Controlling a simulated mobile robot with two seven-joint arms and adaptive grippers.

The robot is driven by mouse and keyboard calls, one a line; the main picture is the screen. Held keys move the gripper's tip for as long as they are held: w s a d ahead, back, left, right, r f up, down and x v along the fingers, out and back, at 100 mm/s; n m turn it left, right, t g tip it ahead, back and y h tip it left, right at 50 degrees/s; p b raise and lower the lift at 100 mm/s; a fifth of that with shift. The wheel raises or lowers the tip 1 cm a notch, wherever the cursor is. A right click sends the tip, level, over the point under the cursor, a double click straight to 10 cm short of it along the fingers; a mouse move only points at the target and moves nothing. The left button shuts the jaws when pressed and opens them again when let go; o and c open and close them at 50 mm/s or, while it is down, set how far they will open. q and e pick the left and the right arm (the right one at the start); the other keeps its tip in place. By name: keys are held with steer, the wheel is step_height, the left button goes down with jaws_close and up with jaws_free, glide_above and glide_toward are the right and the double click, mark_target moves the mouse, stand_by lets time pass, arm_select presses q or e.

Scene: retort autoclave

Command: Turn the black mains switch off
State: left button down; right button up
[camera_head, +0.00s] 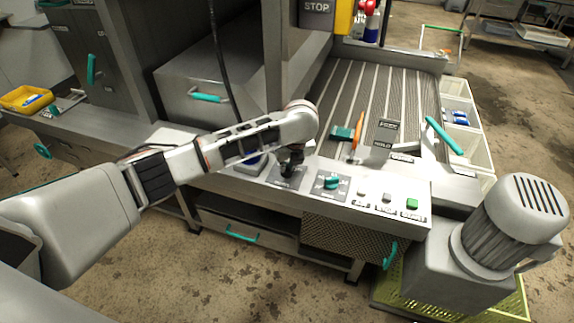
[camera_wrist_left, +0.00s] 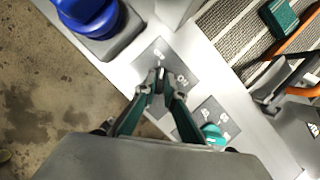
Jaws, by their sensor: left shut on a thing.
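The black mains switch (camera_wrist_left: 161,74) sits on a dark grey square plate (camera_wrist_left: 172,60) on the machine's front panel. In the left wrist view my left gripper (camera_wrist_left: 161,88) has its two fingertips closed around the switch knob, which is mostly hidden between them. In the head view my left gripper (camera_head: 291,166) reaches down onto the plate from above, and the switch is hidden there behind the fingers. My right gripper does not show in either view.
A teal selector knob (camera_head: 332,183) sits just right of the plate, with white, grey and green buttons (camera_head: 412,203) further right. A blue round knob (camera_wrist_left: 92,14) is close on the other side. A grey motor (camera_head: 511,220) stands front right.

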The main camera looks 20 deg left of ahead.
arm_select(q)
steer(key=shift+d+f+n+g, duration=0.1)
steer(key=shift+n+g, duration=0.2)
steer(key=shift+n, duration=0.7)
steer(key=c, duration=2.1)
jaws_free()
steer(key=shift+c, duration=0.2)
steer(key=v, duration=1.2)
steer(key=shift+d, duration=0.2)
